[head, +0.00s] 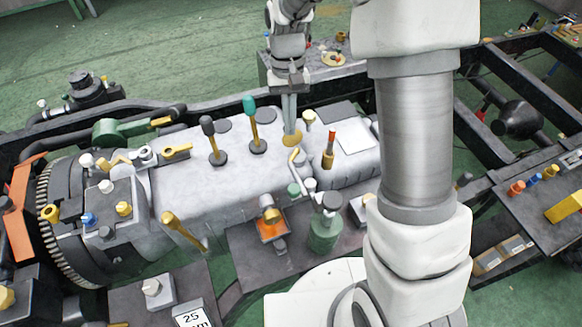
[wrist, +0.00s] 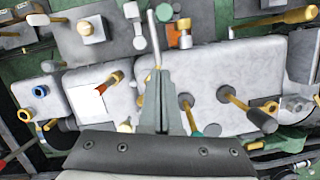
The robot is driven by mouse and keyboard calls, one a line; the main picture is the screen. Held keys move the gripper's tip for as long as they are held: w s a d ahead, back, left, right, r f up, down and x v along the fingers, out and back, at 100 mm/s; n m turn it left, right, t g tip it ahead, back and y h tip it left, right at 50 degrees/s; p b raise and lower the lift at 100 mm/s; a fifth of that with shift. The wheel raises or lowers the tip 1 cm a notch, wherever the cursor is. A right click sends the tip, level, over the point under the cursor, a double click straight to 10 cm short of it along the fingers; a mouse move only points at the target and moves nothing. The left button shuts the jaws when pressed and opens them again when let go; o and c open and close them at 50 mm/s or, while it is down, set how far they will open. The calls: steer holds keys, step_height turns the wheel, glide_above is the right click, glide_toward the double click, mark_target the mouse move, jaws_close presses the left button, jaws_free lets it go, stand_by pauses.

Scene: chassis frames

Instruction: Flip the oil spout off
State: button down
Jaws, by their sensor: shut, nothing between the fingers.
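A green oil can (head: 323,236) stands on the grey plate in front of the engine block. A thin pale bent spout (head: 295,160) rises by it, its upper end near my fingertips; I cannot tell how it joins the can. In the wrist view the spout (wrist: 153,38) is a straight pale rod pointing at my fingertips. My gripper (head: 290,132) reaches down over the engine block, fingers together and empty. In the wrist view the closed fingertips (wrist: 161,72) are close to the spout's end; I cannot tell if they touch.
Levers with a dark knob (head: 208,125) and a teal knob (head: 250,105) stand left of my gripper. A red-tipped lever (head: 330,145) stands to the right. An orange block (head: 271,229) with a brass fitting sits left of the can. Black frame rails surround the engine.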

mark_target(291, 168)
steer(key=x, duration=1)
steer(key=shift+s+p, duration=0.1)
steer(key=shift+p, duration=0.2)
steer(key=shift+s+d+p, duration=0.1)
steer(key=shift+s+p, duration=0.3)
steer(key=shift+s, duration=1.55)
steer(key=shift+s, duration=0.1)
